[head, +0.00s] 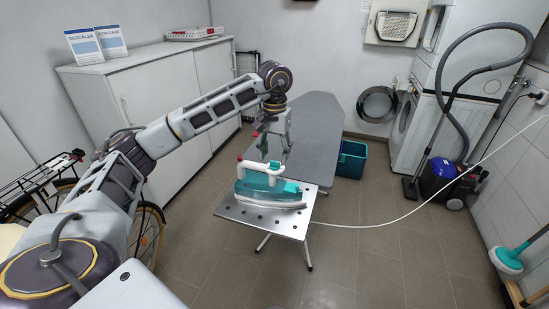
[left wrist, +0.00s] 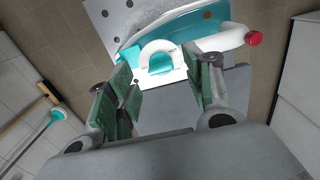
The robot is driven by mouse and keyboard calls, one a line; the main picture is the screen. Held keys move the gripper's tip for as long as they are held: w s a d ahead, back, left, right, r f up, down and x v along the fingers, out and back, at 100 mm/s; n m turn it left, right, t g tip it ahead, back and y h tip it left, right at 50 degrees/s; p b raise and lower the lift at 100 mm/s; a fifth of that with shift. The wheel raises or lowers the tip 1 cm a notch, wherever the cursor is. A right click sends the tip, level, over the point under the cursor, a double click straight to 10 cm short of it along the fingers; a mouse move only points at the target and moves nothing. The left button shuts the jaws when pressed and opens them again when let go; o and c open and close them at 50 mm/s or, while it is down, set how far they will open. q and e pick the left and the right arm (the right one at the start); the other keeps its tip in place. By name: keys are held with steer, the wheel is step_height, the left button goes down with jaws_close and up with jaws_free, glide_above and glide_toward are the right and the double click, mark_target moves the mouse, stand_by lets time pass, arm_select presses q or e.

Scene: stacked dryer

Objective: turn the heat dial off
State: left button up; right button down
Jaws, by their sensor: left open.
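A teal and white steam iron (head: 270,190) stands on the perforated metal rest at the near end of the ironing board. It also shows in the left wrist view (left wrist: 185,28), with a red knob (left wrist: 253,38) at the end of its white handle. A white arch-shaped part with teal inside (left wrist: 160,58) faces my gripper; I cannot tell whether it is the heat dial. My left gripper (left wrist: 168,78) is open and empty, its green-padded fingers apart with the arch just beyond them. In the head view the gripper (head: 268,145) is just above and behind the handle. My right gripper is out of view.
The grey ironing board (head: 310,130) extends behind the iron. A white cord (head: 420,205) runs right from it. A teal bin (head: 351,160) stands beside the board. White cabinets (head: 150,95) are left; a washer (head: 425,135) and vacuum cleaner (head: 445,180) are right. The front floor is clear.

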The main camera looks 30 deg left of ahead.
mark_target(275, 162)
arm_select(q)
step_height(275, 162, up, 9)
steer(key=shift+r, duration=0.15)
stand_by(0.8)
stand_by(0.8)
